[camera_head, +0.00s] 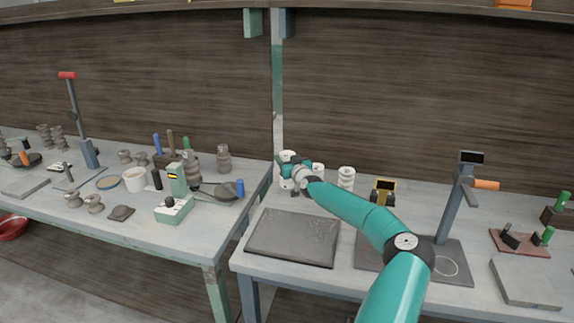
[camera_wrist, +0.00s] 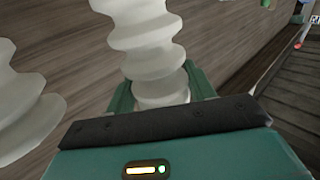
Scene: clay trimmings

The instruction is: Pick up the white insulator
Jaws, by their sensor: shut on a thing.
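A white ribbed insulator (camera_wrist: 148,45) stands between the fingers of my gripper (camera_wrist: 160,88) in the wrist view. The gripper is shut on its lower part. In the head view my gripper (camera_head: 291,172) is at the back left of the right-hand table, and it partly hides the held insulator. A second white insulator (camera_wrist: 22,105) shows at the left edge of the wrist view, apart from the fingers. Another white insulator (camera_head: 346,178) stands upright to the right of my gripper in the head view. I cannot tell whether the held one touches the table.
A dark tray (camera_head: 293,238) lies in front of my gripper on the right-hand table (camera_head: 330,279). A yellow-and-black device (camera_head: 383,191) and a press stand (camera_head: 452,208) are to the right. Grey insulators (camera_head: 223,158) and tools crowd the left table. A wooden wall is behind.

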